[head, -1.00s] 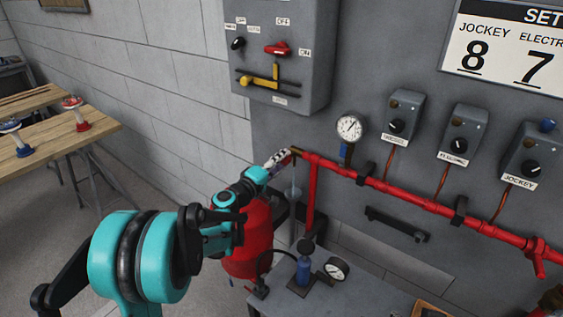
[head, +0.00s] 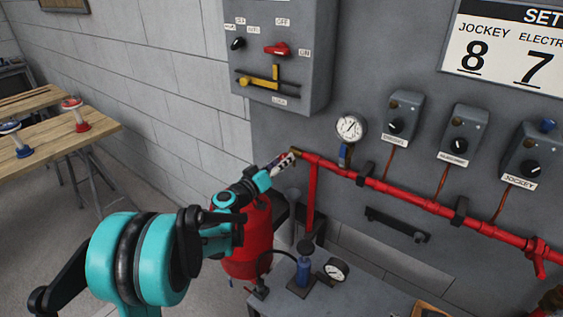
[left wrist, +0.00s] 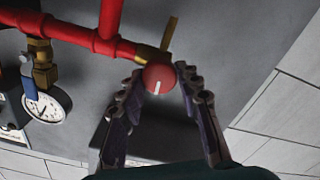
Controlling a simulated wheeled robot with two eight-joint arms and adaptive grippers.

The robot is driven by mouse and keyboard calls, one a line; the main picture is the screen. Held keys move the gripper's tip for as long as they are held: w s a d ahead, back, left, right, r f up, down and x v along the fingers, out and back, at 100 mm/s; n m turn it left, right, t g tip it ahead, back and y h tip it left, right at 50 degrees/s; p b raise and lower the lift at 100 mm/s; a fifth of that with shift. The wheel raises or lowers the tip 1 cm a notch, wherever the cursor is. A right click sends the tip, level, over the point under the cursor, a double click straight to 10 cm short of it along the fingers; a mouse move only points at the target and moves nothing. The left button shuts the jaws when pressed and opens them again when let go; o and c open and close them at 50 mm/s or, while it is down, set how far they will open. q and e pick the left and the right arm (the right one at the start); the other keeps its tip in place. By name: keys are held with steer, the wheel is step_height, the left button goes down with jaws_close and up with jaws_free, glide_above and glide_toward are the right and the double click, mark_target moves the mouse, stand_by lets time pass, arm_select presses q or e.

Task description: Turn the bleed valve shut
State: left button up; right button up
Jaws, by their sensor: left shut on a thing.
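The bleed valve is at the left end of the red pipe. Its round red knob (left wrist: 159,77) with a white line shows in the left wrist view, beside a brass fitting (left wrist: 168,36). My left gripper (left wrist: 160,73) is shut on the knob, with one finger on each side of it. In the head view my left gripper (head: 284,162) reaches the brass pipe end (head: 295,151) from the lower left, and its fingers hide the knob. My right gripper is in neither view.
The red pipe (head: 400,193) runs along the grey wall. A pressure gauge (head: 350,128) stands above it. A grey switch box (head: 315,85) hangs above the valve. A red tank (head: 250,240) and a small bench (head: 350,298) with a gauge are below.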

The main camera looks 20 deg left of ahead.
arm_select(q)
steer(key=shift+f+m, duration=0.1)
steer(key=shift+m, duration=0.6)
steer(key=o, duration=1.1)
steer(key=shift+o, duration=0.2)
steer(key=v, duration=1.2)
